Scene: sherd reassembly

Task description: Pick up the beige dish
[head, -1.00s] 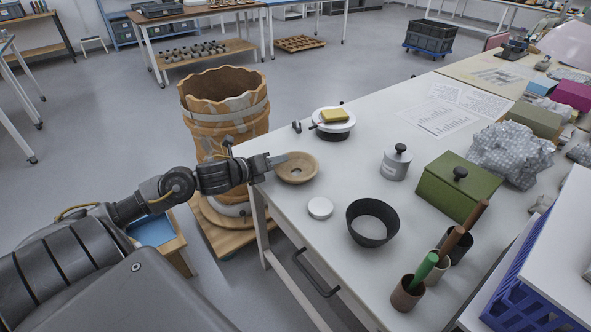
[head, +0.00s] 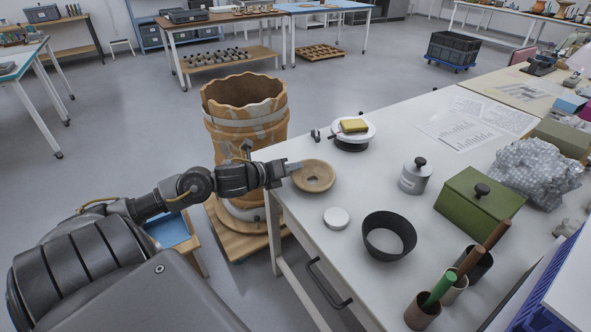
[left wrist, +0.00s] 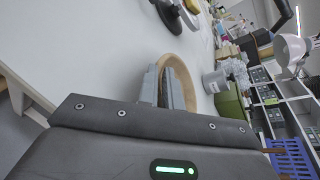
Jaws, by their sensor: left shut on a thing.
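The beige dish (head: 314,177) is a round, shallow dish with a small dark spot in its middle, at the table's left edge in the head view. My left gripper (head: 293,168) reaches in from the left and is shut on the dish's near-left rim. In the left wrist view the dish (left wrist: 183,72) shows as a tan curved rim at the grey fingers (left wrist: 168,88). Whether the dish touches the table is hard to tell. My right gripper is not in view.

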